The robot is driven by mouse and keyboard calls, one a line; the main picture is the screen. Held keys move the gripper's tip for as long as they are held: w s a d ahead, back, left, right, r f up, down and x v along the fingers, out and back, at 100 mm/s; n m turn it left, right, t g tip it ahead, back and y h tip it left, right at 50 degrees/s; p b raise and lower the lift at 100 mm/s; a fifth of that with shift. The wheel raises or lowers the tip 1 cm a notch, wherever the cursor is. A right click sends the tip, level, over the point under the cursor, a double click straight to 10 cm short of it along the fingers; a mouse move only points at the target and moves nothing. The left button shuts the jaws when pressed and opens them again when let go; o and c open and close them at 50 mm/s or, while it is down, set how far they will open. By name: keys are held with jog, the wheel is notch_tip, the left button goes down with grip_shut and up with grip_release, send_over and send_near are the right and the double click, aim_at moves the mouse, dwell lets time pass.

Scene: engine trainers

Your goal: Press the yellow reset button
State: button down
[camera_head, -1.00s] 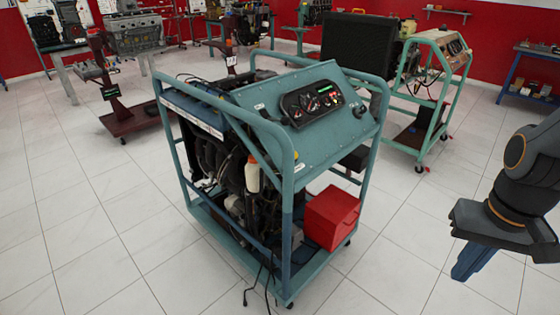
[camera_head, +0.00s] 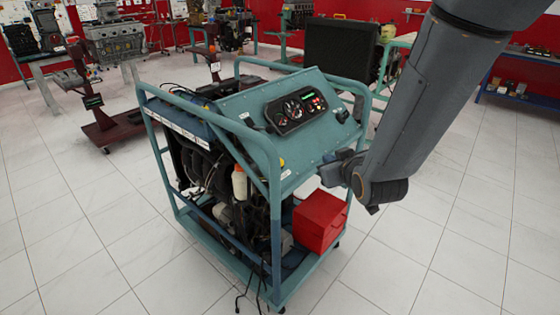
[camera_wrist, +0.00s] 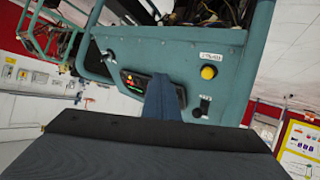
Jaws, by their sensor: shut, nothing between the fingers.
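The yellow button (camera_wrist: 208,72) is round and sits on the teal panel (camera_wrist: 180,60) beside a white label in the wrist view. In the head view it appears as a small yellow spot (camera_head: 282,162) near the panel's lower left edge. My gripper (camera_head: 330,170) is shut and empty, to the right of the button in the head view, by the panel's lower right edge. In the wrist view its blue fingers (camera_wrist: 160,88) point at the panel, left of the button and apart from it in the picture. Whether the fingertips touch the panel, I cannot tell.
A gauge cluster (camera_head: 295,108) is on the panel, and a black switch (camera_wrist: 202,107) sits below the button in the wrist view. Teal frame tubes (camera_head: 275,200) surround the trainer. A red box (camera_head: 320,220) stands low under my gripper. The floor at right is clear.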

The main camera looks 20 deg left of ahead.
jog(key=a+r+n+t+y, duration=0.1)
jog(key=a+r+y, duration=0.1)
jog(key=a, duration=0.5)
jog(key=shift+s+r+n+t+y, duration=0.3)
jog(key=shift+r+n, duration=0.1)
jog(key=shift+w+a+f+b, duration=0.4)
jog(key=shift+a+f+b, duration=0.4)
jog(key=shift+f, duration=0.3)
jog(key=shift+w+a+f+b, duration=0.35)
jog(key=shift+a+f+b, duration=0.35)
jog(key=shift+a+f, duration=0.35)
jog(key=shift+w+a+f+b, duration=0.4)
jog(key=shift+a+f+b, duration=0.35)
jog(key=shift+f, duration=0.4)
jog(key=shift+w+a+f, duration=0.1)
jog(key=shift+a+f, duration=0.15)
jog(key=shift+f, duration=0.1)
jog(key=shift+w+a+f+b, duration=0.15)
jog(key=shift+a+f+b, duration=0.2)
jog(key=shift+b, duration=0.2)
jog(key=shift+d+r, duration=0.1)
jog(key=shift+r, duration=0.05)
jog(key=shift+s+d+r+p, duration=0.25)
jog(key=shift+d+r+p, duration=0.25)
jog(key=shift+r, duration=0.05)
